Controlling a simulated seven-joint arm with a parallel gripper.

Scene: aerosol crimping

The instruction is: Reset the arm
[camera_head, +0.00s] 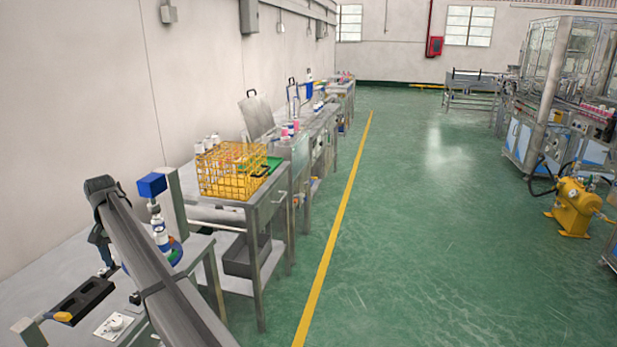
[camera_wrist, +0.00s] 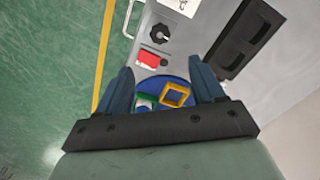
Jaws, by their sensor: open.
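My gripper (camera_wrist: 162,78) is open in the wrist view, with nothing between its two blue-grey fingers. Beyond the fingers is a blue round plate (camera_wrist: 180,82) with a yellow square holder (camera_wrist: 177,96) and a green holder (camera_wrist: 146,98). Something white shows in the green holder, partly hidden by the gripper. In the head view, a white and blue can (camera_head: 160,236) stands upright at the round plate, under a blue block (camera_head: 152,185) on the crimping station.
A black slotted tray (camera_head: 82,299) lies on the bench, also seen in the wrist view (camera_wrist: 247,38). A black knob (camera_wrist: 158,34) and red switch (camera_wrist: 148,60) sit beside the plate. A yellow wire basket (camera_head: 232,172) stands on the neighbouring table.

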